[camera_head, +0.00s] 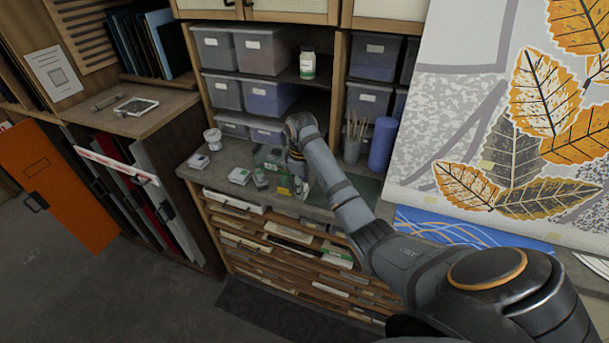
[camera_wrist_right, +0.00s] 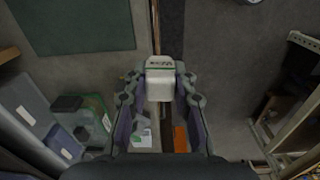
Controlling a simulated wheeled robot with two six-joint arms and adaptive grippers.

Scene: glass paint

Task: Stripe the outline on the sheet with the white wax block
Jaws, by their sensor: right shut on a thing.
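My right gripper (camera_head: 299,188) hangs over the worktop at the middle of the head view. In the right wrist view its fingers (camera_wrist_right: 160,98) are closed on a white block (camera_wrist_right: 160,86) with a dark green printed band at its far end. The block is hard to make out in the head view. A large upright sheet (camera_head: 408,130) at the right shows orange and dark leaves with grey shapes. I cannot tell which outline on it is meant. My left gripper is out of view.
The worktop (camera_head: 232,157) carries small boxes, a white tub (camera_head: 213,138) and a clear green-tinted container (camera_head: 268,158) close to the gripper. A brush pot (camera_head: 352,147) and blue cylinder (camera_head: 382,144) stand right. Shelves of grey bins (camera_head: 262,50) rise behind.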

